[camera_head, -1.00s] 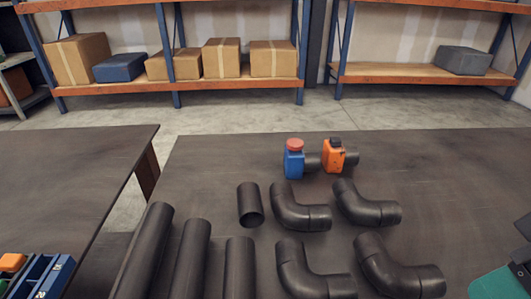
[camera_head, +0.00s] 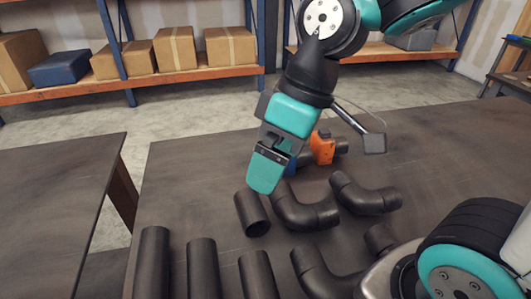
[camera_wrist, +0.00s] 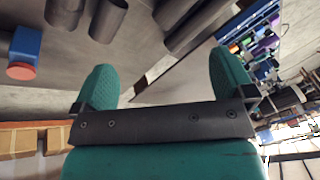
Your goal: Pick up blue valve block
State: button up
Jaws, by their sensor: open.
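The blue valve block (camera_head: 291,166) is mostly hidden behind my gripper in the head view. In the wrist view the blue valve block (camera_wrist: 25,44) shows at the upper left with its round red cap (camera_wrist: 21,71), outside the fingers. My gripper (camera_head: 265,178) is above the table near the block, and it looks apart from it. In the wrist view my gripper (camera_wrist: 165,85) has its two teal fingers spread wide, with nothing held between them.
An orange valve block (camera_head: 322,148) stands right of the blue one. A short pipe (camera_head: 252,214), elbow pipes (camera_head: 303,210) and several straight pipes (camera_head: 152,265) lie nearer on the dark table (camera_head: 190,165). A second table (camera_head: 55,190) is at left, across a gap.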

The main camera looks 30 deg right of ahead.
jog(key=w+d+r+n+p, duration=0.1)
jog(key=w+d, duration=0.2)
jog(key=w, duration=0.3)
jog(key=w+d+n+p, duration=0.1)
jog(key=w+d+n, duration=0.15)
jog(key=w, duration=0.25)
jog(key=w+d+f+n+p, duration=0.2)
jog(key=w+d, duration=0.3)
jog(key=d, duration=0.4)
jog(key=w+d+f+n+p, duration=0.1)
jog(key=w+d+f+n, duration=0.1)
jog(key=w+d, duration=0.5)
jog(key=shift+t, duration=0.3)
jog(key=p+x, duration=0.1)
jog(key=x, duration=0.2)
jog(key=s+p+x, duration=0.1)
jog(key=x, duration=0.3)
jog(key=d+p+x, duration=0.1)
jog(key=x, duration=0.2)
jog(key=shift+s+a+f, duration=0.1)
jog(key=shift+s+f, duration=0.05)
jog(key=shift+f, duration=0.4)
jog(key=shift+p+x, duration=1.3)
jog(key=shift+x, duration=1.85)
jog(key=shift+d, duration=0.2)
jog(key=c, duration=1.8)
jog(key=shift+c, duration=0.2)
jog(key=shift+r, duration=0.15)
